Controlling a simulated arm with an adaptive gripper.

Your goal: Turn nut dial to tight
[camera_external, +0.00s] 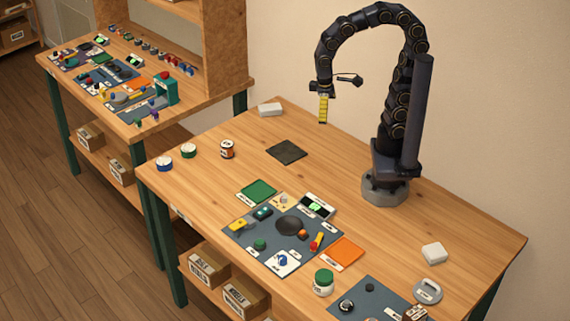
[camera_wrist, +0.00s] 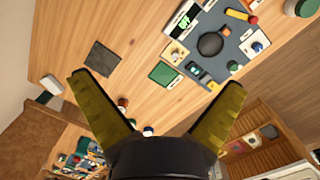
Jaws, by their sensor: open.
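A blue-grey mat (camera_external: 262,250) on the near table carries several small dials and parts. Among them is a white plate with a blue dial (camera_external: 283,261) near its front corner; its label is too small to read, so I cannot tell if it is the nut dial. A second mat (camera_external: 385,291) at the lower right holds a dark knob (camera_external: 346,305), also unreadable. My gripper (camera_external: 323,109) hangs high above the back of the table, well apart from both mats. In the wrist view my gripper (camera_wrist: 158,82) is open and empty, with yellow fingers spread.
A dark square pad (camera_external: 287,152), a green pad (camera_external: 257,191) and an orange pad (camera_external: 347,251) lie around the first mat. A green-lidded jar (camera_external: 323,282) stands in front. The table's back right is mostly clear. A second cluttered table (camera_external: 135,85) stands at left.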

